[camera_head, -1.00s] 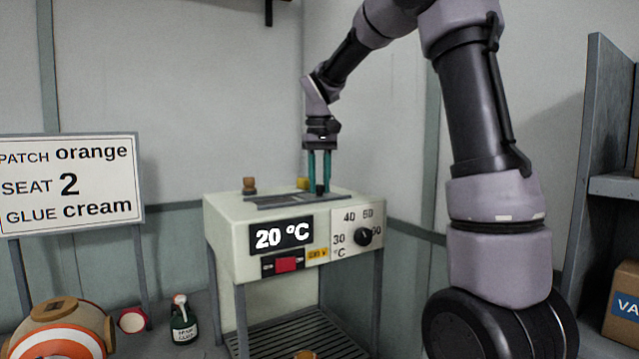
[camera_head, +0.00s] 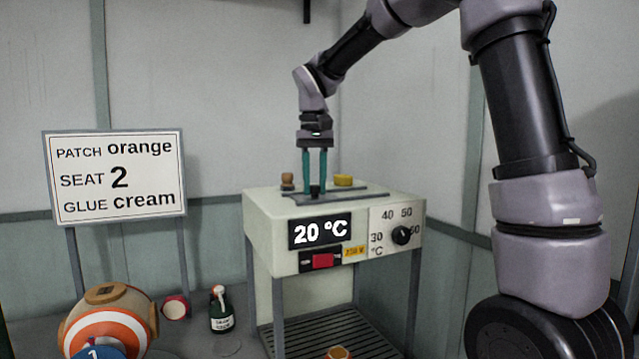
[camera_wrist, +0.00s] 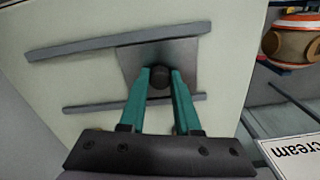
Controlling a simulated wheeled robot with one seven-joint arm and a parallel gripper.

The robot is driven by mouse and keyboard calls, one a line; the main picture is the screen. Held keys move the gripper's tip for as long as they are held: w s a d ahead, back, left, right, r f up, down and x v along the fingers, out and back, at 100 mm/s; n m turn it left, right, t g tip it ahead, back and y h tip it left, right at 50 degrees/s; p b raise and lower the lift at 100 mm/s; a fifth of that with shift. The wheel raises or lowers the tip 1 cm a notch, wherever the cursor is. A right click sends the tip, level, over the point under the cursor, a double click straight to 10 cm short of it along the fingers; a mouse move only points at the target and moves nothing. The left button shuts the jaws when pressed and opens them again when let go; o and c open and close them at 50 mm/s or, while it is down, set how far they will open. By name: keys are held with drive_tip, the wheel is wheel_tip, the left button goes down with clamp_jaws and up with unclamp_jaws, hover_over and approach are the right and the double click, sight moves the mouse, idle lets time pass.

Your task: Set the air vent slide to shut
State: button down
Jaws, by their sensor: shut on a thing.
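The air vent slide is a dark grey plate (camera_wrist: 132,62) with a black knob (camera_wrist: 159,77), on top of the cream press (camera_head: 268,212). It sits between two grey rails (camera_wrist: 75,49), near their left end in the head view, which is the right end in the wrist view. My gripper (camera_head: 314,189) points straight down with its teal fingers closed on the knob. No shut or open marking for the slide is readable, and no vent hole shows.
A brown knob-like piece (camera_head: 287,181) and a yellow piece (camera_head: 343,180) stand on the press top behind the rails. The front has a 20 °C display (camera_head: 320,232), a red slider (camera_head: 323,261) and a dial (camera_head: 401,236). A sign (camera_head: 115,175), striped ball (camera_head: 108,322) and green bottle (camera_head: 221,311) are at left.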

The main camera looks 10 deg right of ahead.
sight(313, 186)
drive_tip(key=c, duration=0.6)
unclamp_jaws()
drive_tip(key=shift+s+a, duration=0.1)
drive_tip(key=shift+a, duration=0.15)
wheel_tip(313, 186, up, 11)
drive_tip(key=s+d+f+m+t+y, duration=0.1)
drive_tip(key=s+d+f+m+t, duration=0.1)
drive_tip(key=s+d, duration=0.6)
drive_tip(key=s+d+f+m+t+y, duration=0.1)
drive_tip(key=s+d+f+m+t, duration=0.2)
drive_tip(key=s+d, duration=0.6)
wheel_tip(313, 186, down, 3)
drive_tip(key=shift+s+f+t, duration=0.1)
drive_tip(key=shift+s+t, duration=0.7)
drive_tip(key=shift+t, duration=0.3)
